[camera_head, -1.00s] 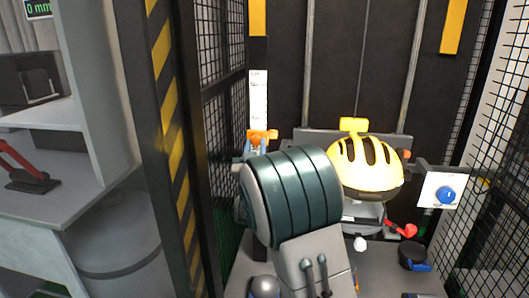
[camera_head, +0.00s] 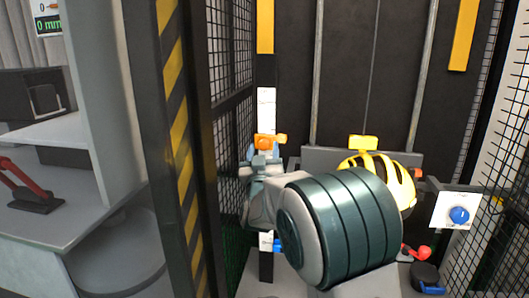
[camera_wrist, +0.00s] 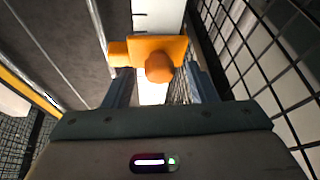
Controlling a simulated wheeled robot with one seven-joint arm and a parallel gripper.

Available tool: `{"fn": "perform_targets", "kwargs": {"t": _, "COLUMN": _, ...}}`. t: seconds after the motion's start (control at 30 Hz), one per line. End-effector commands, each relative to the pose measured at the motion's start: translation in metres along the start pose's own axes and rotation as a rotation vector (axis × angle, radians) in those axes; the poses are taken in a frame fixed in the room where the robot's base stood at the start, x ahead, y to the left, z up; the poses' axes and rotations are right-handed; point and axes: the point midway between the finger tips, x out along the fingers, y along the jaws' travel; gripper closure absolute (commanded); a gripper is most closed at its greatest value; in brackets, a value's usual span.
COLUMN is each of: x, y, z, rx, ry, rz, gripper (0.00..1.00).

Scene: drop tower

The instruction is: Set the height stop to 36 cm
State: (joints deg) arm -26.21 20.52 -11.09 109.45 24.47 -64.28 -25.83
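The orange height stop (camera_head: 268,141) sits on a dark upright rail with a white scale strip (camera_head: 266,108). The scale's figures are too small to read. In the wrist view the stop (camera_wrist: 150,50) shows a block with a round knob facing me and a stub to the left. My gripper (camera_wrist: 162,78) is open, with one finger on each side below the stop. In the head view my gripper (camera_head: 264,162) is just under and in front of the stop. I cannot tell whether the fingers touch it.
A yellow helmet (camera_head: 400,180) is partly hidden behind my arm. A panel with a blue knob (camera_head: 459,215) stands at the right, with a red-handled part (camera_head: 417,252) lower down. A mesh wall (camera_head: 230,125) and a striped post (camera_head: 178,130) stand close on the left.

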Motion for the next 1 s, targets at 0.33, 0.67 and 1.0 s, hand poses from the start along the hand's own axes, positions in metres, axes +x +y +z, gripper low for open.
{"fn": "perform_targets", "kwargs": {"t": 0.33, "x": -0.026, "y": 0.000, "z": 0.001, "rx": 0.000, "ry": -0.001, "rz": -0.001, "gripper": 0.48}}
{"fn": "perform_targets", "kwargs": {"t": 0.67, "x": -0.099, "y": -0.001, "z": 0.001, "rx": 0.000, "ry": -0.001, "rz": -0.002, "gripper": 0.48}}
{"fn": "perform_targets", "kwargs": {"t": 1.0, "x": -0.137, "y": 0.000, "z": 0.000, "rx": 0.001, "ry": 0.000, "rz": 0.000, "gripper": 0.48}}
